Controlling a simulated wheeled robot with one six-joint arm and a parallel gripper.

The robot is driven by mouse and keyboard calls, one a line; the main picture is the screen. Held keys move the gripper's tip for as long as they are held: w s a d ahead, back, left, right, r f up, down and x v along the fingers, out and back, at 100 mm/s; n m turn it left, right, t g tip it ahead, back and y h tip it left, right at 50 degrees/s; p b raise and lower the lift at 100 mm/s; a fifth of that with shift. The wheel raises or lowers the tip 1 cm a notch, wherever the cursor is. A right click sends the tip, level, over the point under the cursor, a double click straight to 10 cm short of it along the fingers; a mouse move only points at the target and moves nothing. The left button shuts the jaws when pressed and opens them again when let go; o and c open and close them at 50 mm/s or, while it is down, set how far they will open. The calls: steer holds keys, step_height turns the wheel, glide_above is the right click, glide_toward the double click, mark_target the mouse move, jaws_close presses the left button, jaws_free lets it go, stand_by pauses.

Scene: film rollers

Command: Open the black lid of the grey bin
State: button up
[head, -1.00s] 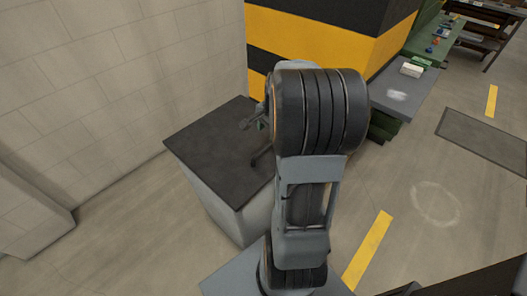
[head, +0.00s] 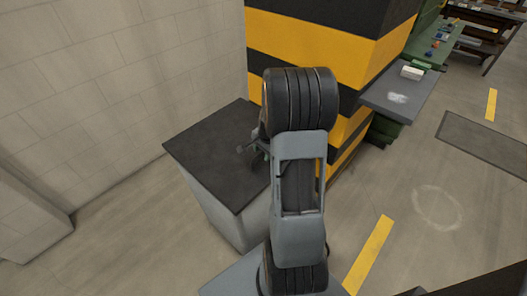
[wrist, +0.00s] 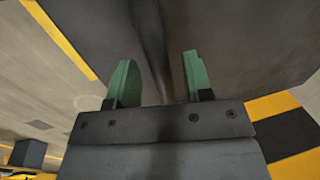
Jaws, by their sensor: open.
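The grey bin (head: 224,216) stands by the wall, with its flat black lid (head: 205,150) lying level on top in the head view. My gripper (head: 252,147) is at the right part of the lid, partly hidden behind my arm. In the wrist view its two green fingertips (wrist: 160,78) are spread apart, with a dark surface beyond them. A darker band runs between the fingers there; I cannot tell if it is an edge of the lid or a shadow. I cannot tell if the fingers touch the lid.
A yellow and black striped block (head: 330,45) stands right behind the bin. The pale wall (head: 110,80) is close on the left. A grey bench (head: 400,98) with a white object is further right. Open floor (head: 420,170) lies to the right.

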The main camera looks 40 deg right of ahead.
jaws_close()
stand_by(0.3)
steer(key=shift+r, duration=0.15)
